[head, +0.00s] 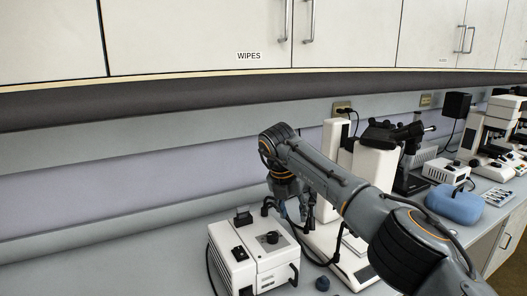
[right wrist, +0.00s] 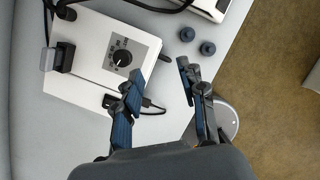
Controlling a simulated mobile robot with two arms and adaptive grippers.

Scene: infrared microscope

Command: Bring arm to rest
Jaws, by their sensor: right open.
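My right arm reaches in from the lower right of the head view and bends down at its wrist. My right gripper (head: 290,208) hangs beside a white control box (head: 228,268), partly hidden by the arm. In the right wrist view the two fingers (right wrist: 160,76) are spread apart with nothing between them. The control box (right wrist: 88,54) with its black dial lies left of the fingers there. My left gripper is in neither view.
A white microscope (head: 331,140) stands behind my right arm, partly covered by it. Two small dark blue knobs (right wrist: 187,34) lie on the bench near the fingers. A blue rounded object (head: 455,204) and other instruments stand farther right. Wall cupboards (head: 200,35) hang above.

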